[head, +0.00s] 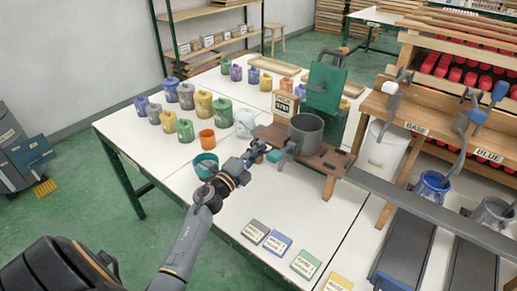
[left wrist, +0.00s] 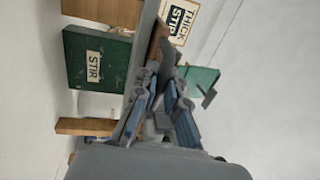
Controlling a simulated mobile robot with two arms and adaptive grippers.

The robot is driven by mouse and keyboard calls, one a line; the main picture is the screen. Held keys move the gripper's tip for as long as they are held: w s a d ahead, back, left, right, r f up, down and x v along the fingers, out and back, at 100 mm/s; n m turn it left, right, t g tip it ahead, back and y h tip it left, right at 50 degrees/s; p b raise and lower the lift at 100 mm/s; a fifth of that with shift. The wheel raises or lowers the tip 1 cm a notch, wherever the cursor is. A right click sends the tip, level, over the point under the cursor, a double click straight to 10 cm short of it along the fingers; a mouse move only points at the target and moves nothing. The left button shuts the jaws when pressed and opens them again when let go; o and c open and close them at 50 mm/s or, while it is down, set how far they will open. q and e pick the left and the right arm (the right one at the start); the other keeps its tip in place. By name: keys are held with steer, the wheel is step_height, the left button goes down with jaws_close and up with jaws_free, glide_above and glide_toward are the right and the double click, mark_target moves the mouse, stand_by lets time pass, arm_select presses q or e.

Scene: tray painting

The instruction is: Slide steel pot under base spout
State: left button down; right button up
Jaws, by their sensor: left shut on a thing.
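The steel pot (head: 306,132) is a grey, open-topped cylinder. It stands upright on a small brown wooden stand (head: 333,160) at the middle of the white table. My left gripper (head: 281,153) is at the pot's near left side, shut on what looks like its handle. In the left wrist view the gripper's fingers (left wrist: 158,106) are close together; the grip itself is partly hidden. A BASE label (head: 416,129) is on the wooden rack at the right, with a grey spout (head: 393,97) near it. My right gripper is not in view.
A long grey rail (head: 420,207) runs right from the stand. A green STIR machine (head: 326,84) stands behind the pot. A white bucket (head: 379,153) and blue pail (head: 432,188) are by the rack. Colored jugs (head: 221,110) and a teal cup (head: 205,165) stand left.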

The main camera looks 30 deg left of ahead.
mark_target(323, 170)
arm_select(q)
steer(key=d, duration=0.6)
steer(key=s+d, duration=0.1)
steer(key=d, duration=1.3)
steer(key=shift+s+f, duration=0.3)
steer(key=shift+f, duration=0.05)
steer(key=c, duration=1.6)
jaws_free()
steer(key=shift+o, duration=1)
steer(key=shift+a+r, duration=0.1)
steer(key=shift+r, duration=0.1)
steer(key=v, duration=0.7)
steer(key=shift+s, duration=0.3)
